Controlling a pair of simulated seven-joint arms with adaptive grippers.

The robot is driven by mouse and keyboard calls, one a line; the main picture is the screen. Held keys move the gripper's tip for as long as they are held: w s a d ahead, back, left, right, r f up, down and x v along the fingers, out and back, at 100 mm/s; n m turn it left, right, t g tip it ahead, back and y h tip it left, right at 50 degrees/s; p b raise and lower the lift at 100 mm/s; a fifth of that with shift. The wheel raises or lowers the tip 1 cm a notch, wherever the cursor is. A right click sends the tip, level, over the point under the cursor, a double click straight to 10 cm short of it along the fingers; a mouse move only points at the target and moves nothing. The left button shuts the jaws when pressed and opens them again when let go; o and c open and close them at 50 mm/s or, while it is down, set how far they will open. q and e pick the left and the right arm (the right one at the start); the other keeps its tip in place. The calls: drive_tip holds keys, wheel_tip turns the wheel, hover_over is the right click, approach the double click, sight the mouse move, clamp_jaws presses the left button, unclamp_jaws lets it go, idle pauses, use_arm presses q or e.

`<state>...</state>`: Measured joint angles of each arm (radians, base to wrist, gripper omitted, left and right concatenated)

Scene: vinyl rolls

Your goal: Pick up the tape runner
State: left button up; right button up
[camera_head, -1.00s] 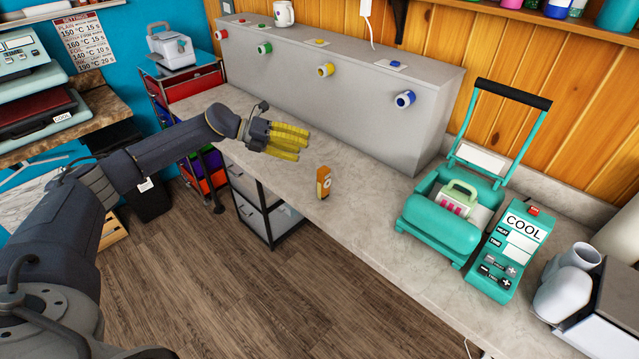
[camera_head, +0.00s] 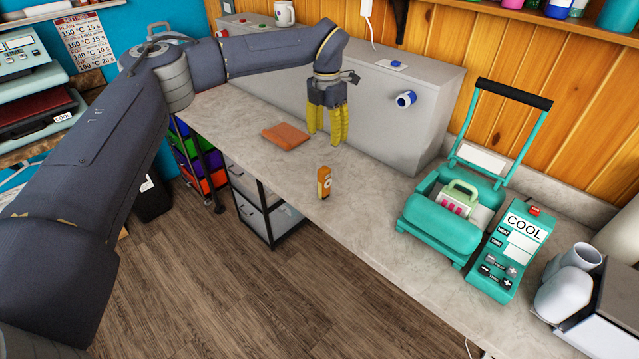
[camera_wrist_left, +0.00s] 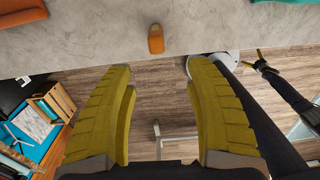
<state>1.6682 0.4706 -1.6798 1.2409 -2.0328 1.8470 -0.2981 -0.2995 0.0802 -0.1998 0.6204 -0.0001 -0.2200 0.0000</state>
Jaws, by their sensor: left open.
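The tape runner (camera_head: 324,182) is a small orange-brown block with a pale round mark. It stands upright near the front edge of the grey counter. In the left wrist view it shows from above as an orange block (camera_wrist_left: 156,39), ahead of the fingertips and midway between them. My left gripper (camera_head: 334,143) is open and empty, with its yellow fingers pointing down over the counter behind the tape runner, not touching it. In the left wrist view, what looks like my right gripper (camera_wrist_left: 260,62) is small at the right; its jaws are unclear.
A flat orange-brown piece (camera_head: 286,136) lies left of the tape runner. A teal press (camera_head: 440,230) and a teal control unit (camera_head: 508,250) are at the right. The counter around the tape runner is clear.

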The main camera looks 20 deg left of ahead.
sight(326, 169)
use_arm(q)
wheel_tip(326, 169, down, 11)
drive_tip(key=shift+a+f, duration=0.1)
drive_tip(key=shift+f, duration=0.05)
drive_tip(key=shift+a+f, duration=0.2)
drive_tip(key=shift+f, duration=2.7)
clamp_jaws()
